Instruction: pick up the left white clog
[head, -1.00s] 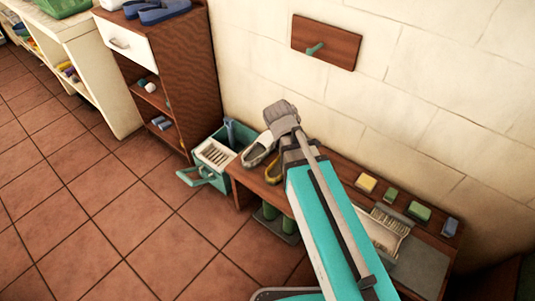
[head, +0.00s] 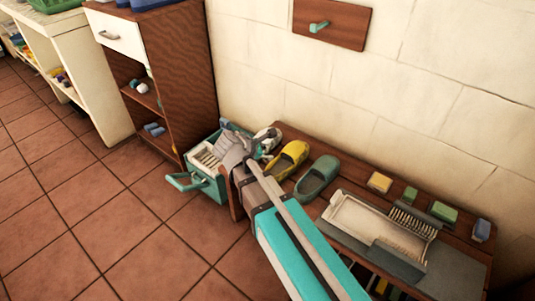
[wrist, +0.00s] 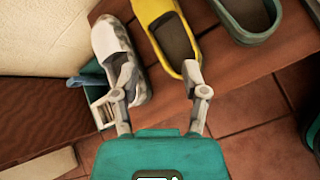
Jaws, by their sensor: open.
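The white clog (head: 267,139), with grey patches, is at the left end of the wooden bench, partly hidden by my gripper (head: 240,149) in the head view. In the wrist view my gripper (wrist: 160,75) is open and empty. Its left finger overlaps the near part of the white clog (wrist: 116,50), and its right finger overlaps the near end of the yellow clog (wrist: 168,32). Whether either finger touches a clog I cannot tell. The yellow clog (head: 289,158) sits right of the white one, and a green clog (head: 317,179) sits right of that.
A teal crate (head: 183,183) with a white rack stands on the tiled floor at the bench's left end, close to my gripper. The wall is behind the bench (head: 340,166). A dish tray (head: 352,222) and several small blocks lie on its right part.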

